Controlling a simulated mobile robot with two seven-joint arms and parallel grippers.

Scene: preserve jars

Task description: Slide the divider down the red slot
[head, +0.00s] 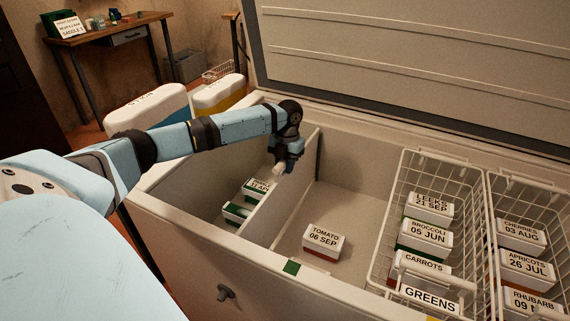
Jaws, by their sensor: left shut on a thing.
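The divider (292,200) is a pale upright panel inside the open chest freezer (180,222), between the left compartment and the middle one. My left gripper (280,168) is at the divider's top edge and shut on it. The arm reaches in over the freezer's left side. A green mark (291,267) shows on the front rim. I cannot make out a red slot mark. How far the divider's lower edge sits from the floor is unclear. My right gripper is not in view.
Tubs with green (257,187) stand in the left compartment. A tomato tub (323,240) stands in the middle compartment, right of the divider. Wire baskets with labelled tubs (425,234) fill the right. The lid (420,50) is open. A desk (110,37) stands behind.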

